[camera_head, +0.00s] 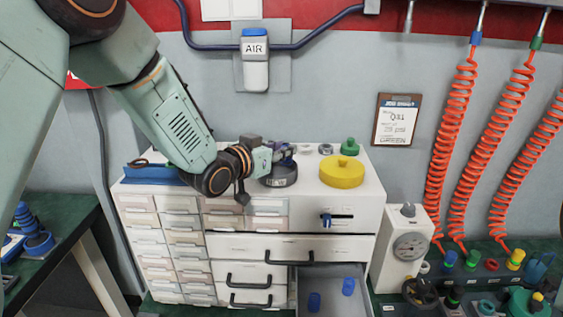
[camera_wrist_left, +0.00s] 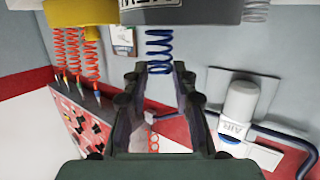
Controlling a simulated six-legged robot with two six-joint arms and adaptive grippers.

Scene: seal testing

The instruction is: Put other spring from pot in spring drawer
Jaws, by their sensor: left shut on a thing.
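The dark grey pot (camera_head: 279,181) with a pale label stands on top of the white cabinet; part of it also shows at the top of the left wrist view (camera_wrist_left: 165,15), which is upside down. A blue coil spring (camera_wrist_left: 158,52) extends from beside the pot to between my left fingertips. My left gripper (camera_head: 283,152) is just above the pot and shut on the spring; its fingers also show in the left wrist view (camera_wrist_left: 160,70). The open grey drawer (camera_head: 330,272) at the cabinet's lower right holds two small blue pieces (camera_head: 348,286) (camera_head: 314,301), set apart. My right gripper is not in view.
A yellow round container (camera_head: 342,172) and a green-topped item (camera_head: 350,146) stand right of the pot. A blue tray (camera_head: 155,173) lies at the left of the cabinet top. A white gauge box (camera_head: 408,245) stands right of the drawer. The drawer floor is mostly free.

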